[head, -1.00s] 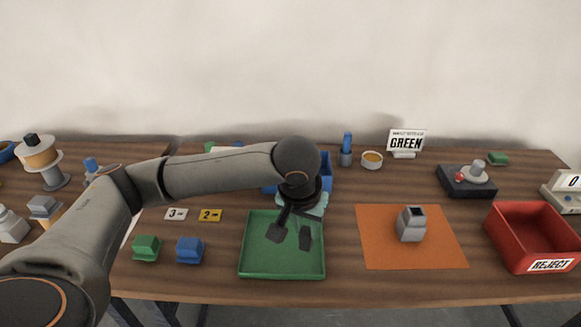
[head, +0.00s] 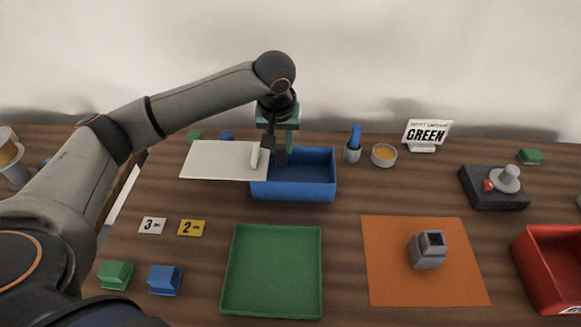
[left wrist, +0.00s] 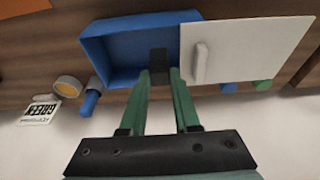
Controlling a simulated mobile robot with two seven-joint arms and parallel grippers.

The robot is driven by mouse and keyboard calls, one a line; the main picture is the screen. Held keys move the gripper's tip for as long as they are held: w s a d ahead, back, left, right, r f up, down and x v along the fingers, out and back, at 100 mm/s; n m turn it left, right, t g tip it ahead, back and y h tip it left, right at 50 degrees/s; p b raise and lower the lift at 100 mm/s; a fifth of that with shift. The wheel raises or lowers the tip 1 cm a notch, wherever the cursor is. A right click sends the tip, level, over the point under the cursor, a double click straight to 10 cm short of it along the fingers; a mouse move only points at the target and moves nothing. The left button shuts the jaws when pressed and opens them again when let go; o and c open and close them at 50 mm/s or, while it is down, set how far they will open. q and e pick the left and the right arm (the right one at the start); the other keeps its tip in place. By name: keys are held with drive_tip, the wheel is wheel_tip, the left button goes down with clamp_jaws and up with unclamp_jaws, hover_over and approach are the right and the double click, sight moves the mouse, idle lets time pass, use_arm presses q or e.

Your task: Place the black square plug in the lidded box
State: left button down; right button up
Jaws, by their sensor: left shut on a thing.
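The lidded box is a blue open-topped box (head: 318,190) at the back middle of the table; it also shows in the left wrist view (left wrist: 105,48). Its white lid (head: 215,158) with a bar handle lies off to the left, overlapping the box's left end, so the right part is open. My left gripper (head: 275,148) points down at the box opening beside the lid handle. In the left wrist view its fingers (left wrist: 160,72) are shut on a small black block, the black square plug (left wrist: 158,58). How deep it sits is unclear. My right gripper is not in view.
A green tray (head: 230,290) stands empty in front of the box. An orange mat (head: 390,285) bears a grey socketed block (head: 428,250). A blue peg in a cup (head: 352,150) and an orange-filled bowl (head: 384,155) stand right of the box. A red bin (head: 535,270) is at right.

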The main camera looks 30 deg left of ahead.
use_arm(q)
drive_tip(key=shift+w+a+f, duration=0.15)
drive_tip(key=shift+w+f, duration=0.05)
wheel_tip(320, 180, down, 10)
drive_tip(key=shift+r, duration=0.25)
drive_tip(key=shift+s+f, duration=0.1)
drive_tip(key=shift+f, duration=0.05)
drive_tip(key=c, duration=0.9)
unclamp_jaws()
drive_tip(key=v, duration=1.2)
